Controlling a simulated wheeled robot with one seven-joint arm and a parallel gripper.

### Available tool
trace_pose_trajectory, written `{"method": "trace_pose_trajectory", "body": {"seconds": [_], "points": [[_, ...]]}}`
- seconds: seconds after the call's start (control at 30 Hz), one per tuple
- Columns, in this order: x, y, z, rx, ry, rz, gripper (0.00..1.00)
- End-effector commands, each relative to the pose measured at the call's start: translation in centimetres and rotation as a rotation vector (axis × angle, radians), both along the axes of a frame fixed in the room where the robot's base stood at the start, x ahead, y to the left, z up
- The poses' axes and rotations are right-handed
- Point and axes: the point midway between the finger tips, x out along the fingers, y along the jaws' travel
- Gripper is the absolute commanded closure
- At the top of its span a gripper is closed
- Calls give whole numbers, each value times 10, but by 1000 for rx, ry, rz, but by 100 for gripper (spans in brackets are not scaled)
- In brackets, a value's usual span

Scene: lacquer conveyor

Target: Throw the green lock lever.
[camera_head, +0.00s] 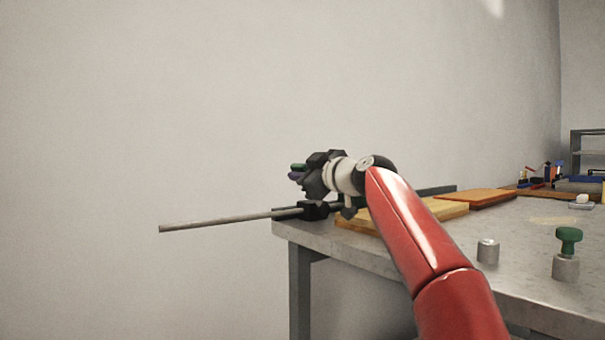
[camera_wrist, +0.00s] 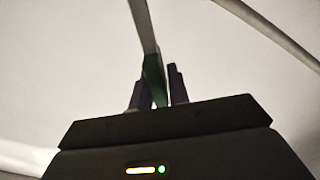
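In the head view, a bit of green (camera_head: 298,167) shows at the fingertips. The lever's base is hidden.
The grey rod (camera_head: 220,223) sticks out left past the bench (camera_head: 400,245) from a black clamp (camera_head: 314,209). Wooden boards (camera_head: 445,209) lie behind my arm. A metal cylinder (camera_head: 488,251) and a green-knobbed post (camera_head: 567,250) stand at the right. Left of the bench is open.

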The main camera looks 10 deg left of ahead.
Motion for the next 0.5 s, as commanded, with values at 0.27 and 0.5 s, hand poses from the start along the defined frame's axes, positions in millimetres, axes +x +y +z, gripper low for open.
{"method": "trace_pose_trajectory", "body": {"seconds": [0.27, 0.5], "points": [[0, 0, 0, 1, 1, 0, 64], [-5, -5, -2, 2, 1, -2, 64]]}}
